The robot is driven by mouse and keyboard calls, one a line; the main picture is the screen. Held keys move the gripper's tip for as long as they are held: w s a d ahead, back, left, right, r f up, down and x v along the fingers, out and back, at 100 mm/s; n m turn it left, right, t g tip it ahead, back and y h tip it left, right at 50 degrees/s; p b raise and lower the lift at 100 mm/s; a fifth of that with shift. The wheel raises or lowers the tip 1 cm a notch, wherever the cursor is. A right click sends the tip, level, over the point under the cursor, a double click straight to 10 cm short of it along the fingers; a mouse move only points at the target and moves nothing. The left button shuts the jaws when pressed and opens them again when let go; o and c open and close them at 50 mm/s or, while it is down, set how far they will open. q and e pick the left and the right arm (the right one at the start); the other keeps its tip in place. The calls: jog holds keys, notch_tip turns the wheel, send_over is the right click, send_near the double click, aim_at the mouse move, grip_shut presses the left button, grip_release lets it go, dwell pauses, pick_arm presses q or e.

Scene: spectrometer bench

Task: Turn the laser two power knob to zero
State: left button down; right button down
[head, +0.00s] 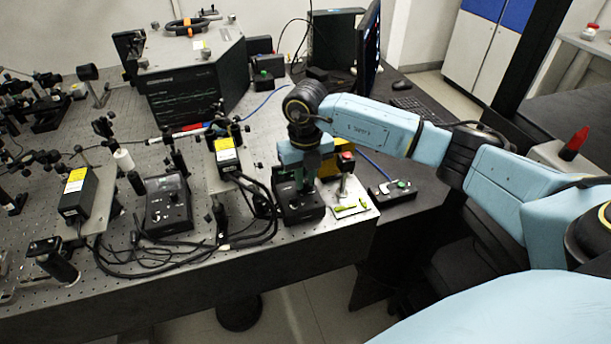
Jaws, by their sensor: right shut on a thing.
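A black control box (299,212) stands near the front edge of the optical bench, at the right end. My right gripper (304,188) points down onto its top and is shut on the power knob there. The gripper hides the knob, so its setting cannot be read. A second, similar black control box (168,212) with a small dial and knob stands to the left. The lettering on both boxes is too small to read. My left gripper is not in view.
A yellow-labelled laser module (227,155) and loose black cables (262,232) lie left of the gripper. A post with a red button (346,160) stands close on the right. A small box with a green button (402,186) sits further right. A large spectrometer housing (195,80) stands behind.

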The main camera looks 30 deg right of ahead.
aim_at(306, 181)
jog(key=shift+n, duration=0.3)
jog(key=n+b, duration=0.1)
jog(key=n, duration=0.2)
jog(key=shift+b, duration=0.4)
jog(key=shift+n+b, duration=0.5)
jog(key=shift+n, duration=0.9)
jog(key=c, duration=1.3)
grip_release()
jog(key=shift+c, duration=0.2)
notch_tip(306, 181, up, 14)
jog(key=shift+f, duration=0.25)
